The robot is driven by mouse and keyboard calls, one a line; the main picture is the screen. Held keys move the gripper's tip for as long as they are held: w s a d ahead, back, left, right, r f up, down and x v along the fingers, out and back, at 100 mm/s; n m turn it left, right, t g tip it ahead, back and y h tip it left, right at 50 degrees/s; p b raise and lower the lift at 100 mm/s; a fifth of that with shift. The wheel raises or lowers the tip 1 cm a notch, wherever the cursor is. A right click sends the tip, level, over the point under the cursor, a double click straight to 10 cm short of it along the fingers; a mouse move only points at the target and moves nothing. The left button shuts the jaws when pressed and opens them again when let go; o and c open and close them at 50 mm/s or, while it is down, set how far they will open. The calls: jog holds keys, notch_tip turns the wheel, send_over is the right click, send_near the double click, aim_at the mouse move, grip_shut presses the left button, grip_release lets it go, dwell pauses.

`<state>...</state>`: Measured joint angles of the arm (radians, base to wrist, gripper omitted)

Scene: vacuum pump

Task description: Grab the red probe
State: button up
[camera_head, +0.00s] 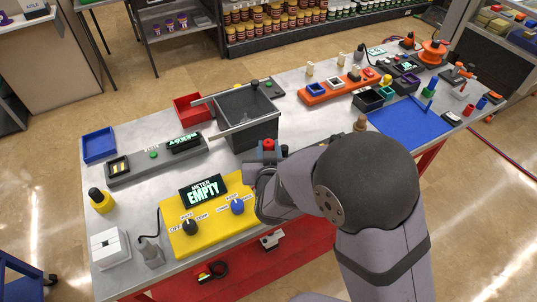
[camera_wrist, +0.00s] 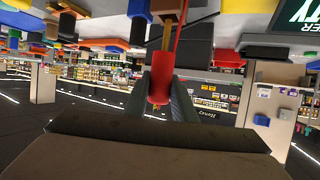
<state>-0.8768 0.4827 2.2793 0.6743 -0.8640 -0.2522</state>
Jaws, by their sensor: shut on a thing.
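The red probe (camera_wrist: 159,88) shows in the middle of the wrist view, a red handle with a thin brownish shaft and a red lead running up the picture. My gripper (camera_wrist: 166,98) is shut on its handle, with a grey finger on either side. In the head view my gripper (camera_head: 264,178) is at the right end of the yellow meter (camera_head: 215,228), and my own arm covers much of it. I cannot pick out the probe for sure there. The meter's display (camera_head: 203,191) reads EMPTY, and its corner shows top right in the wrist view.
A grey open bin (camera_head: 247,118) stands behind my gripper, with a red and blue part (camera_head: 268,148) near it. A blue mat (camera_head: 410,120) lies to the right. A blue tray (camera_head: 99,145), a yellow bottle (camera_head: 101,200) and a white box (camera_head: 110,248) stand at the left.

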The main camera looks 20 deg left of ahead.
jog(key=shift+r, duration=2.6)
jog(key=shift+w+r, duration=0.1)
